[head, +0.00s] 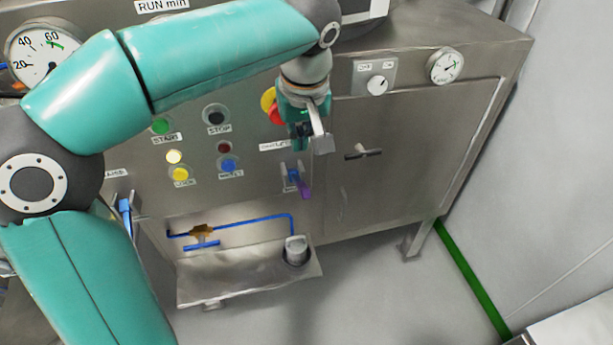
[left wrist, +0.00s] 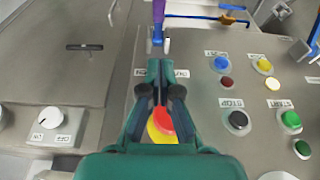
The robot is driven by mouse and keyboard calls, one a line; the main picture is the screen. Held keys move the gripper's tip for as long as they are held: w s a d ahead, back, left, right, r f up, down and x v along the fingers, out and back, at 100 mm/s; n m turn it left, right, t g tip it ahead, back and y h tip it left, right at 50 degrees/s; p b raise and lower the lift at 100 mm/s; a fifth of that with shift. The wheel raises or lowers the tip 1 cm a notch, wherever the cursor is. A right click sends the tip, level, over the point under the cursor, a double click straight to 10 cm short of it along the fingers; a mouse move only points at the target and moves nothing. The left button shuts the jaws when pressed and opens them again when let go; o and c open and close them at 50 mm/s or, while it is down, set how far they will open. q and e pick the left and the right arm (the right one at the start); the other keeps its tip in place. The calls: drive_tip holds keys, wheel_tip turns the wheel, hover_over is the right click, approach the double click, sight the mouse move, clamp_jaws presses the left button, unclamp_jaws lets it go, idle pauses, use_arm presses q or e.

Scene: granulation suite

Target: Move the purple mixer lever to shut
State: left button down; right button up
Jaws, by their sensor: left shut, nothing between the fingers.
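The purple mixer lever (head: 305,186) sticks out from a blue-and-grey mount on the steel panel and points down and slightly right in the head view. It also shows at the top of the left wrist view (left wrist: 158,12), beyond the fingertips. My left gripper (head: 308,143) is above the lever in the head view, in front of the panel near the red and yellow emergency button (head: 271,104). In the left wrist view the gripper (left wrist: 160,66) is shut and empty, with a gap to the lever. The label by the lever is partly hidden. My right gripper is not in view.
Several push buttons, including the blue one (head: 229,164), sit left of the lever. A cabinet door handle (head: 363,153) and a rotary switch (head: 377,85) are to the right. Below are a blue pipe (head: 250,221) and a steel tray (head: 215,285).

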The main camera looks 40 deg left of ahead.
use_arm(q)
hover_over(300, 184)
drive_tip(key=x, duration=0.5)
drive_tip(key=shift+f, duration=0.3)
drive_tip(key=shift+s+d+f, duration=0.2)
drive_tip(key=shift+d+f, duration=0.05)
drive_tip(key=shift+f, duration=0.2)
drive_tip(key=shift+s+d+f, duration=0.25)
drive_tip(key=shift+f, duration=0.2)
drive_tip(key=shift+s+d+f, duration=0.2)
drive_tip(key=shift+d+f, duration=0.05)
drive_tip(key=shift+f, duration=0.35)
